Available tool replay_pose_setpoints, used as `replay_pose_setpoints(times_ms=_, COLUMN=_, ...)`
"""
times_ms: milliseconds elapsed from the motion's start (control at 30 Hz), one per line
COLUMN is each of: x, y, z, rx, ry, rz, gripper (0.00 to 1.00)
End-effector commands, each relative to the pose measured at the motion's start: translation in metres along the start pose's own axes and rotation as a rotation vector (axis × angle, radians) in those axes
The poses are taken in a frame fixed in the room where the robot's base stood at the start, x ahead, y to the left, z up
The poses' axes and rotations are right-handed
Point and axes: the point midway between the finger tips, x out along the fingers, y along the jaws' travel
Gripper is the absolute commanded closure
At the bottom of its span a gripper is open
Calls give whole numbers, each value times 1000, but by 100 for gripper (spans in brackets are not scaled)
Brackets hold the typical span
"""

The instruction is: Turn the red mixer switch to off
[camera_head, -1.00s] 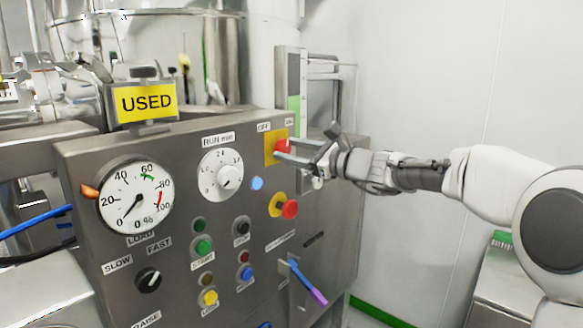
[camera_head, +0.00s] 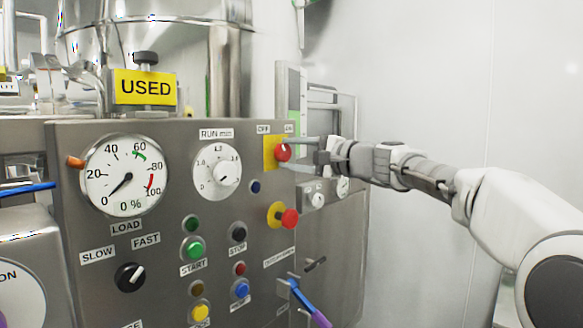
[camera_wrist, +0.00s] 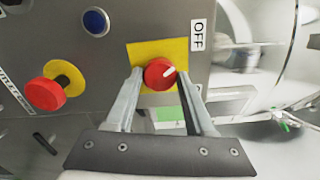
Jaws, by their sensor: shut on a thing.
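The red mixer switch (camera_head: 283,152) is a round knob on a yellow plate (camera_head: 269,153) at the upper right of the steel panel. In the wrist view the red switch (camera_wrist: 159,74) has a white pointer mark aimed up and right, toward the OFF label (camera_wrist: 197,36). The OFF label also shows above the plate in the head view (camera_head: 263,129). My gripper (camera_head: 287,153) reaches in from the right. In the wrist view its two fingers (camera_wrist: 160,78) lie on either side of the knob, shut on it.
A red mushroom button on a yellow base (camera_head: 288,218) sits below the switch. A blue lamp (camera_head: 255,187), a RUN min dial (camera_head: 216,171) and a load gauge (camera_head: 126,175) are to the left. A blue-purple handle (camera_head: 308,302) juts out low. Free room lies right of the panel.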

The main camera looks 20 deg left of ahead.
Motion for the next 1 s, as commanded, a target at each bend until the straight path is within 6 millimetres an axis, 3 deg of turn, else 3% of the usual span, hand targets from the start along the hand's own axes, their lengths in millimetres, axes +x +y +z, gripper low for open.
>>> replay_pose_setpoints(times_ms=400, x=0, y=2, z=0, rx=-191, ry=-1, rz=1, gripper=100)
replay_pose_setpoints(times_ms=967, x=0, y=0, z=0, rx=-219, ry=-1, rz=1, gripper=100)
replay_pose_setpoints(times_ms=1000, x=0, y=0, z=0, rx=-219, ry=-1, rz=1, gripper=40)
